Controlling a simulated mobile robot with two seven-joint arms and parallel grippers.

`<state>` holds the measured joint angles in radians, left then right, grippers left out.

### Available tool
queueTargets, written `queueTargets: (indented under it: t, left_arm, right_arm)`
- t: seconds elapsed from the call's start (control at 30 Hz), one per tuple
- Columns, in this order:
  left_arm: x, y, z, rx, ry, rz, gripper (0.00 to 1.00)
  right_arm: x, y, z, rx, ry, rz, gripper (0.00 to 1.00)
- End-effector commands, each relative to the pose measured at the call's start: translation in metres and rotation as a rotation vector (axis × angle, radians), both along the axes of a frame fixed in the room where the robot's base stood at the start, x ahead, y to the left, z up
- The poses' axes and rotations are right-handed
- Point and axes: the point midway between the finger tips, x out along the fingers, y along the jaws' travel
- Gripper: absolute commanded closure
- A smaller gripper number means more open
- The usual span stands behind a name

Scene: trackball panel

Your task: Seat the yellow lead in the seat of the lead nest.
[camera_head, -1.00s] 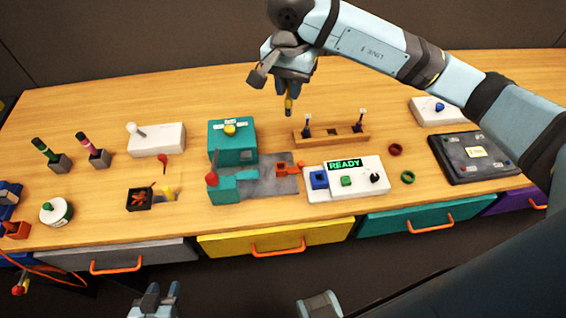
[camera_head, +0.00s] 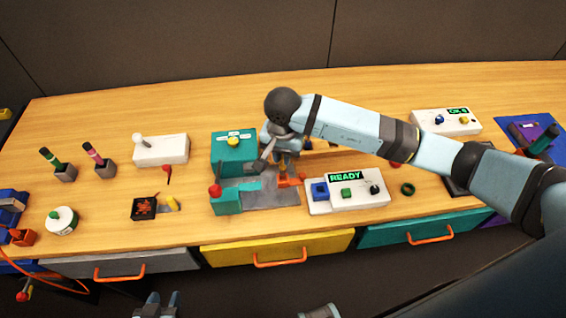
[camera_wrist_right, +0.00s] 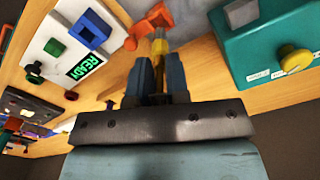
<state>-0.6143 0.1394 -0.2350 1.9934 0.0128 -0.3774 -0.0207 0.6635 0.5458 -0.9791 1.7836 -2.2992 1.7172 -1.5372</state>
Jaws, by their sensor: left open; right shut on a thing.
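My right gripper (camera_head: 286,163) points down over the grey plate, between the teal box and the white READY box. In the right wrist view it is shut on the yellow lead (camera_wrist_right: 159,46), which stands out between the fingertips. The lead is hidden by the gripper in the head view. An orange holder (camera_head: 290,182) lies just beyond the fingertips; it also shows in the wrist view (camera_wrist_right: 160,13). It looks like the lead nest, though I cannot be sure. I cannot tell whether the lead touches it. My left gripper (camera_head: 158,305) is open and empty at the bottom edge.
The teal box (camera_head: 232,148) with a yellow knob stands left of my right gripper. A teal block (camera_head: 226,201) with a red knob is in front of it. The white READY box (camera_head: 346,194) is close on the right. My right forearm covers most of the wooden rack behind.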

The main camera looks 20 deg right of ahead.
Motion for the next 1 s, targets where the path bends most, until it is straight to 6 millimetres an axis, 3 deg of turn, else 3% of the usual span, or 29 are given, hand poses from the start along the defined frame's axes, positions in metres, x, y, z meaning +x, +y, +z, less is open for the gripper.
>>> queueTargets:
  t: [0.27,0.67,0.7,0.8,1.0]
  left_arm:
    - [0.0,0.0,0.005,-0.001,-0.003,0.0,0.57]
    - [0.0,0.0,-0.002,-0.001,-0.001,0.001,0.57]
    - [0.0,0.0,0.0,-0.001,0.001,0.001,0.57]
    - [-0.001,0.0,-0.001,0.0,0.003,0.0,0.57]
    - [-0.001,0.0,-0.001,0.0,0.003,0.0,0.57]
  right_arm:
    - [-0.001,0.0,-0.038,-0.001,0.004,0.0,1.0]
    - [0.0,0.0,-0.045,-0.001,0.001,0.001,1.0]
    - [0.0,0.0,-0.043,-0.001,0.001,0.0,0.75]
    - [0.0,0.0,-0.043,-0.001,0.001,0.0,0.54]
    - [-0.001,0.0,-0.043,0.0,0.001,0.0,0.54]
